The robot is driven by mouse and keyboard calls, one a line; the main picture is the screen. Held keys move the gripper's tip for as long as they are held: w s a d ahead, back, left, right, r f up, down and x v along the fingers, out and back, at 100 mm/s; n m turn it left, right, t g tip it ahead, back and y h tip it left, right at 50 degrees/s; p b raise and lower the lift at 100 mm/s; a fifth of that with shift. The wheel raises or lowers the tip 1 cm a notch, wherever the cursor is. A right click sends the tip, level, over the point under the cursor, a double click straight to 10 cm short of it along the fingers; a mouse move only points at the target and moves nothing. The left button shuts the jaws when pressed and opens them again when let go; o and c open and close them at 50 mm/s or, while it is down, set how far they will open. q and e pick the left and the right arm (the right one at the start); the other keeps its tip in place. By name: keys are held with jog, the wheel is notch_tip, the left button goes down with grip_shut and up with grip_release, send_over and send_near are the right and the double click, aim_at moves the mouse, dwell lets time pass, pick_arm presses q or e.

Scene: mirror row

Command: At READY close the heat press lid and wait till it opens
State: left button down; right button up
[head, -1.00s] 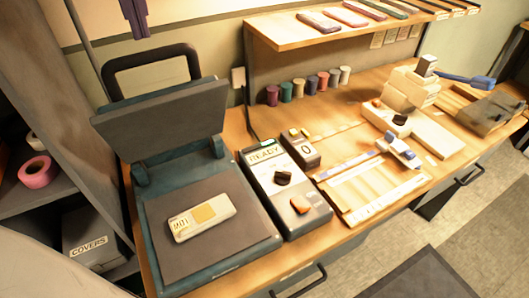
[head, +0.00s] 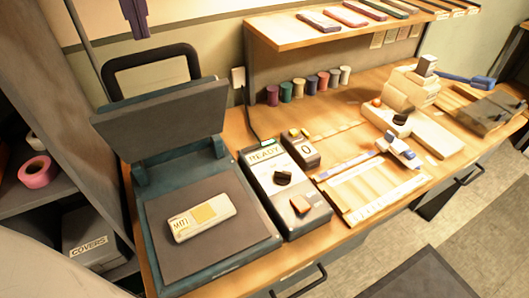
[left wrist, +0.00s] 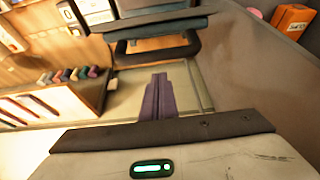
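The heat press (head: 205,265) stands at the left end of the bench. Its grey lid (head: 165,120) is raised and tilted back, with a dark looped handle (head: 190,60) behind it. A pale labelled piece with a tan patch (head: 203,216) lies on the dark lower plate (head: 165,255). The control box (head: 268,180) beside it reads READY, with a green light above. My right gripper is not seen.
A small box showing 0 (head: 300,150), a wooden tray (head: 370,188) and several thread spools (head: 310,84) are right of the press. A shelf (head: 330,30) overhangs the bench. A cabinet with a pink roll (head: 37,172) is at the left.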

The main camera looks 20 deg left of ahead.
pick_arm(q)
jog(key=shift+f, duration=0.15)
jog(key=b, duration=0.3)
send_over(163, 100)
jog(key=w+a, duration=0.1)
jog(key=a, duration=0.1)
jog(key=shift+w+d+f, duration=0.1)
jog(key=shift+f, duration=1.1)
jog(key=shift+w+d+f, duration=0.1)
jog(key=shift+f, duration=1.1)
jog(key=shift+s+d+f+b, duration=0.4)
jog(key=shift+s+d, duration=0.15)
jog(key=shift+d, duration=0.15)
jog(key=shift+s+d+f+b, duration=0.3)
jog(key=shift+s+d+f, duration=0.1)
jog(key=shift+s+d, duration=0.2)
jog(key=shift+d+f, duration=0.1)
jog(key=shift+s+d+f+b, duration=0.4)
jog(key=shift+s+d+f, duration=0.1)
jog(key=shift+d, duration=0.1)
jog(key=shift+s+d+f+b, duration=0.4)
jog(key=shift+s+d, duration=0.05)
jog(key=shift+d, duration=0.15)
jog(key=shift+d+f, duration=0.1)
jog(key=shift+f, duration=0.05)
